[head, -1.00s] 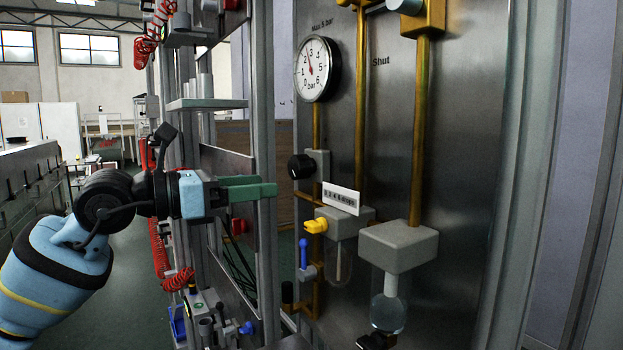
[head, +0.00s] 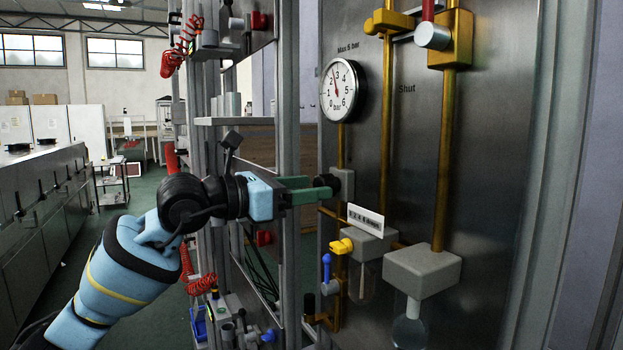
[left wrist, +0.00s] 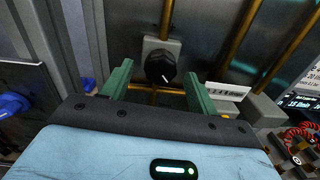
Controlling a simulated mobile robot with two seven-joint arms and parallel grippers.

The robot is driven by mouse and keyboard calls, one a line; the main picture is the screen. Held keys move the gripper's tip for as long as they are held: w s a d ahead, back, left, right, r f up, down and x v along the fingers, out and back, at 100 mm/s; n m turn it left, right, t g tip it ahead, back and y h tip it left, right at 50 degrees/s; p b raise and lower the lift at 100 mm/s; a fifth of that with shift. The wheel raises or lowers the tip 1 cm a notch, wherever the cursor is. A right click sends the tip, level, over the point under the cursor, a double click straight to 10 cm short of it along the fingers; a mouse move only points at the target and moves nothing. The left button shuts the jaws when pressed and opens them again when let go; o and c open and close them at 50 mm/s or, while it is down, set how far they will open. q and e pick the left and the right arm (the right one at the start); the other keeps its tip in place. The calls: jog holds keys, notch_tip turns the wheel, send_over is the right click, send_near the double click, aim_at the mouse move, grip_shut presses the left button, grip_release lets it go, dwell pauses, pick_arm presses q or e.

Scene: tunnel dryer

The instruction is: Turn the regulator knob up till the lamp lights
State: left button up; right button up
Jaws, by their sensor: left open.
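The black regulator knob (head: 328,183) sticks out from a grey block (head: 344,186) on the metal panel, below the round pressure gauge (head: 343,90). The gauge needle points up, between 2 and 3. My left gripper (head: 320,190) has its green fingers pointing at the knob in the head view. In the left wrist view the knob (left wrist: 161,66), with a white mark on its face, lies ahead between the two open fingers (left wrist: 158,88), with gaps at both sides. I cannot tell whether the fingertips reach around it. My right gripper is not in view. I make out no lamp for certain.
Below the knob are a yellow knob (head: 342,246), a blue lever (head: 326,268) and a small label plate (head: 366,217). Brass pipes run up the panel. A grey metal upright (head: 289,120) stands beside my left gripper.

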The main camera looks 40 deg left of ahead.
pick_arm(q)
jog(key=shift+w+d+r, duration=0.1)
jog(key=shift+w+d, duration=0.2)
jog(key=shift+w, duration=0.35)
jog(key=shift+w+d, duration=0.1)
jog(key=shift+w, duration=0.15)
jog(key=shift+c, duration=0.5)
jog(key=c, duration=0.9)
jog(key=shift+m, duration=1.4)
jog(key=o, duration=1)
